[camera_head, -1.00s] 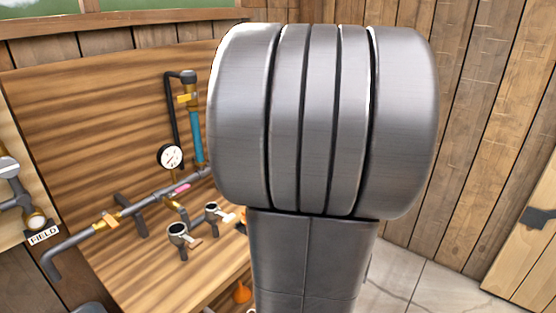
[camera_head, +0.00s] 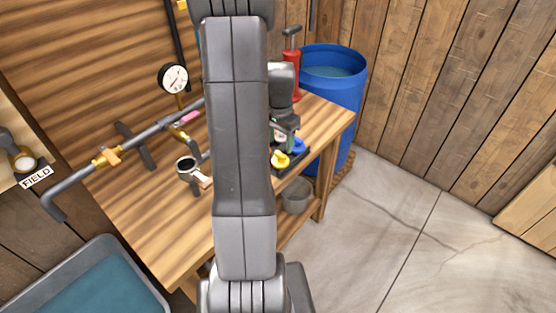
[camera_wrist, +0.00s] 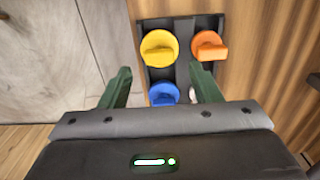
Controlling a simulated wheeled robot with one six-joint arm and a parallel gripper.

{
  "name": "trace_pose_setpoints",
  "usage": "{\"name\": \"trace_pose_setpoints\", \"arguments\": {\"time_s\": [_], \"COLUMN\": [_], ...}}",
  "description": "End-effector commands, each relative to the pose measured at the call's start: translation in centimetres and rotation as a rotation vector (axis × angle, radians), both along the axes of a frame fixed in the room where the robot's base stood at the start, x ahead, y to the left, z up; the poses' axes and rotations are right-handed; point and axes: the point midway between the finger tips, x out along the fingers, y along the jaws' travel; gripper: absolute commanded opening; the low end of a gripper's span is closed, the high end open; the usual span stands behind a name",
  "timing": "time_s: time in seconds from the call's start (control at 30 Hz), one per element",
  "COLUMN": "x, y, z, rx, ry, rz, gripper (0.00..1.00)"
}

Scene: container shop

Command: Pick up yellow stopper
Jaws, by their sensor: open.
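The yellow stopper (camera_wrist: 159,48) sits in a dark tray (camera_wrist: 183,30) in the wrist view, with a round top and a raised grip. It also shows in the head view (camera_head: 281,160) on the workbench, right of my arm. My gripper (camera_wrist: 157,82) is open in the wrist view, its two green fingers apart and nothing between them touching. The yellow stopper lies ahead of the fingertips, between their lines. A blue stopper (camera_wrist: 164,93) lies between the fingers in the picture. In the head view the gripper is mostly hidden behind my arm.
An orange stopper (camera_wrist: 209,46) sits right of the yellow one, near the right finger. On the wooden bench (camera_head: 333,119) are a pipe rig with a gauge (camera_head: 173,77) and a red pump (camera_head: 291,65). A blue barrel (camera_head: 345,88) stands behind. The floor at right is clear.

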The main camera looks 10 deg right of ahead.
Motion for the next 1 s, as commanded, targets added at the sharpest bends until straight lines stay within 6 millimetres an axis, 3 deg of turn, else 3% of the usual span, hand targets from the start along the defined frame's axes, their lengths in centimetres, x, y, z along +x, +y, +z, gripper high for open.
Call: {"name": "trace_pose_setpoints", "arguments": {"time_s": [0.33,0.6,0.97,1.0], "x": [0.0,0.1,0.1,0.1], "y": [-0.1,-0.2,-0.2,-0.2], "z": [-2.7,-6.1,-6.9,-6.8], "rx": [0.0,0.0,0.0,0.0], "ry": [0.003,0.001,-0.001,-0.001], "rz": [0.001,0.001,0.001,0.001], "gripper": [0.57,0.57,0.57,0.49]}}
